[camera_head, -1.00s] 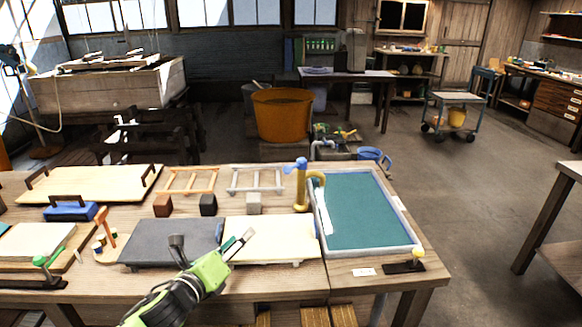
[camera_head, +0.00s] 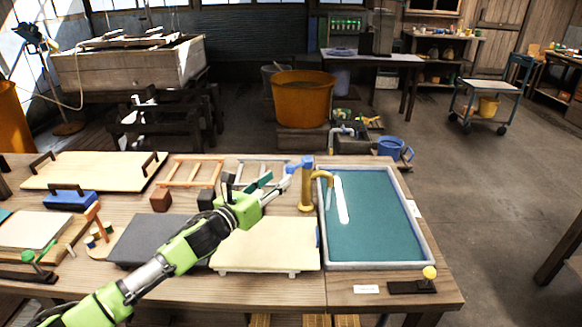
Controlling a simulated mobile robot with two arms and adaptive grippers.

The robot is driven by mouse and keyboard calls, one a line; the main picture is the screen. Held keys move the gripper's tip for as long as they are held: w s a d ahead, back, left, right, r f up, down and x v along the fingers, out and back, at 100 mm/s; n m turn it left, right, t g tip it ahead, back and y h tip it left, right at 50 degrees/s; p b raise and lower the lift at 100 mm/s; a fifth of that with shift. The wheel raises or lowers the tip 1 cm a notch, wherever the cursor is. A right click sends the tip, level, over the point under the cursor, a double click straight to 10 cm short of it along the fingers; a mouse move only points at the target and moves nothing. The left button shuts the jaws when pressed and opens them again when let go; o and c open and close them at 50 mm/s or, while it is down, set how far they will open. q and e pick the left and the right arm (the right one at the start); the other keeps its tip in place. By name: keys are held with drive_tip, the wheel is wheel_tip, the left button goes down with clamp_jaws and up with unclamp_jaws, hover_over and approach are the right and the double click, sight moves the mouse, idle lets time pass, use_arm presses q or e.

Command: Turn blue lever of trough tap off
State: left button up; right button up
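The trough tap (camera_head: 306,190) is a yellow-brown upright pipe at the left rim of the trough, its spout curving right over the water. Its blue lever (camera_head: 298,165) sits on top and points left. The trough (camera_head: 375,265) has a grey rim and teal water; a pale streak shows inside, and I cannot tell whether water runs from the spout. My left gripper (camera_head: 257,183), green with dark fingers, is open just left of the tap. One fingertip is close to the lever; whether it touches is unclear. My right gripper is not in view.
A pale board (camera_head: 265,243) and a dark grey board (camera_head: 150,238) lie in front. Wooden frames (camera_head: 192,172) and small blocks (camera_head: 160,200) stand behind my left arm. Clear floor lies to the right.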

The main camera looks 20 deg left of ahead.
sight(287, 172)
use_arm(q)
drive_tip(key=x, duration=0.6)
drive_tip(key=shift+w+p, duration=0.15)
drive_tip(key=shift+p, duration=0.2)
drive_tip(key=shift+w+d, duration=0.1)
drive_tip(key=shift+w, duration=0.45)
clamp_jaws()
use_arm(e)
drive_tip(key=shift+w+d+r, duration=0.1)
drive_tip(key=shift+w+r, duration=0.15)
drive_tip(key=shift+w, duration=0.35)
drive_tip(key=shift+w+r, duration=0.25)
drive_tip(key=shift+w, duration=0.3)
